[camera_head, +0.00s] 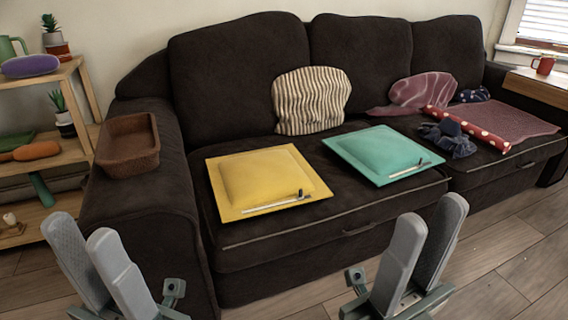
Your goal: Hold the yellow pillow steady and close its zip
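The yellow pillow (262,178) lies flat on the left seat of the dark sofa. A pale zip strip (270,205) runs along its front edge, with a small dark pull (300,193) towards the right end. I cannot tell how far the zip is open. My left gripper (84,238) is at the lower left, in front of the sofa arm, apart from the pillow. My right gripper (430,225) is at the lower right, in front of the seat edge. Both have their fingers apart with nothing between them.
A teal pillow (382,152) with a similar strip lies right of the yellow one. A striped cushion (311,98) leans on the backrest. A brown basket (128,140) sits on the sofa arm. A red dotted roll (467,127) and cloths lie further right. Shelves stand left.

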